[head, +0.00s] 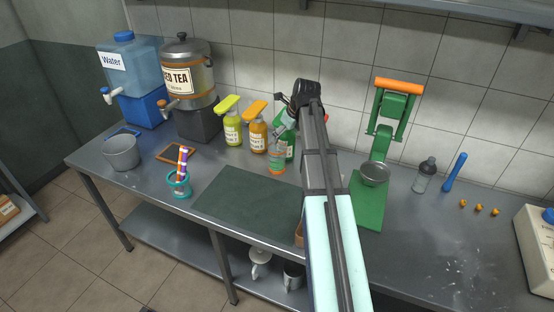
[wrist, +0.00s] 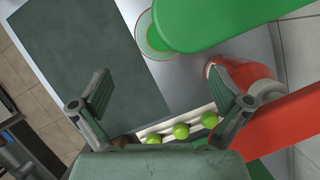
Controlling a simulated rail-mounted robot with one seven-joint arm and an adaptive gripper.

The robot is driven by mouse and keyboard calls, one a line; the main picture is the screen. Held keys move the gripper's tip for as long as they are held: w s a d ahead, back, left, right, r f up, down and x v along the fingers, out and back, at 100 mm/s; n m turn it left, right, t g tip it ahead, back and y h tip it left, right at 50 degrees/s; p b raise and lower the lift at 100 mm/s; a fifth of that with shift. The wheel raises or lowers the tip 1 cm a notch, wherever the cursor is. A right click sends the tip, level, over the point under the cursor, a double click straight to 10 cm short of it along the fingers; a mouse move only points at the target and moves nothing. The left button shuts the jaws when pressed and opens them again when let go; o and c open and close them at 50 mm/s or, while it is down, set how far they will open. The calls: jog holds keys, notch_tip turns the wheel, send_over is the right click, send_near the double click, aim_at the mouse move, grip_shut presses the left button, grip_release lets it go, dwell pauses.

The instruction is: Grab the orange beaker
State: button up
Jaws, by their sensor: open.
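The orange beaker (head: 277,160) is a small clear cup with orange colouring, standing on the steel counter in front of the pump bottles in the head view. In the wrist view, a round clear rim with an orange-green tint (wrist: 150,38) shows beyond my fingertips, partly covered by a green pump head (wrist: 205,22); it appears to be the beaker. My gripper (wrist: 158,80) is open and empty, its two fingers spread wide. In the head view my gripper (head: 286,124) is above and behind the beaker, among the pump bottles, partly hidden by my arm.
Yellow (head: 233,128), orange (head: 258,136) and green (head: 290,146) pump bottles stand close by. A red part (wrist: 290,125) is near my right finger. A dark mat (head: 250,205) lies in front.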

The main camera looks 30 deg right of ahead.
aim_at(279, 150)
jog(key=shift+p+x, duration=1.45)
jog(key=shift+x, duration=3.7)
jog(key=shift+d, duration=0.1)
jog(key=c, duration=1.8)
jog(key=shift+o, duration=0.2)
jog(key=shift+s+r, duration=0.1)
jog(key=shift+r, duration=0.05)
